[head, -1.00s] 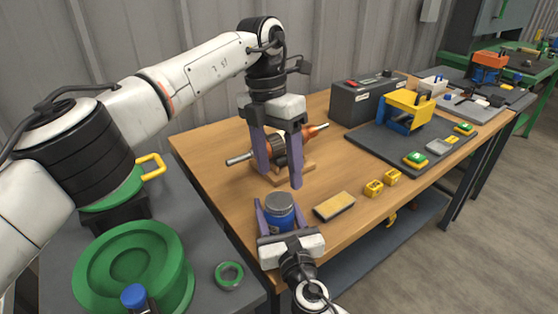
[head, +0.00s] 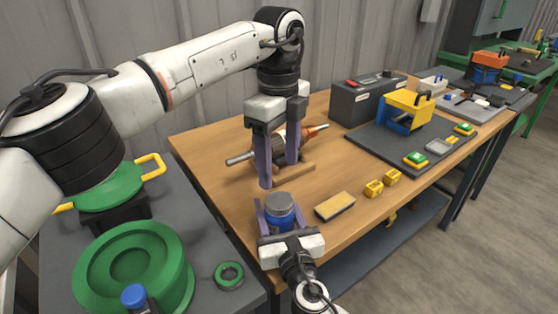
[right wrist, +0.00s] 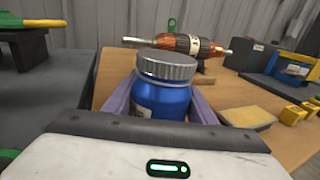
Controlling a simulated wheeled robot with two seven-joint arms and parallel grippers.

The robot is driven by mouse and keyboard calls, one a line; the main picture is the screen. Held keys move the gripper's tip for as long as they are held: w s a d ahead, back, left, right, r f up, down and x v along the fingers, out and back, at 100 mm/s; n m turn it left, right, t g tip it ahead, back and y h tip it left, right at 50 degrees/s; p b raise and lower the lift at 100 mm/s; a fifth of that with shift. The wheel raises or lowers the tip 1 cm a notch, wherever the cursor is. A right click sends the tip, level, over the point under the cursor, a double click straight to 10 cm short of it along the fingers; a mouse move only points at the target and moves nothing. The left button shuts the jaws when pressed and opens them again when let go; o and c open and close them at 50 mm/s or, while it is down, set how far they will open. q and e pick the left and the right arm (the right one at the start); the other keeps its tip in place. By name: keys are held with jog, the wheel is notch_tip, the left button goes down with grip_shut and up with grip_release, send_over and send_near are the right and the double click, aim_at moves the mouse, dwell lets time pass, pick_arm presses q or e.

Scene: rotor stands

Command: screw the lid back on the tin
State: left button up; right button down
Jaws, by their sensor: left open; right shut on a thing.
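The blue tin (head: 281,219) stands near the front edge of the wooden table. The grey ribbed lid (head: 279,202) sits on top of it; I cannot tell how tightly. My right gripper (head: 280,216) is shut around the tin's body from the front, one finger on each side. In the right wrist view the blue tin (right wrist: 161,98) is upright between the purple fingers, with the lid (right wrist: 167,65) looking level on it. My left gripper (head: 279,174) is open and empty, fingers pointing down, above and behind the lid and clear of it.
A rotor (head: 280,146) on a wooden stand lies behind my left gripper. A tan sponge-like block (head: 334,206) and yellow blocks (head: 374,188) are right of the tin. A green ring (head: 229,275) lies on the grey surface (head: 215,215) at left. A dark toolbox (head: 367,97) stands at the back.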

aim_at(279, 200)
dwell(0.4)
pick_arm(q)
jog(key=shift+f, duration=4)
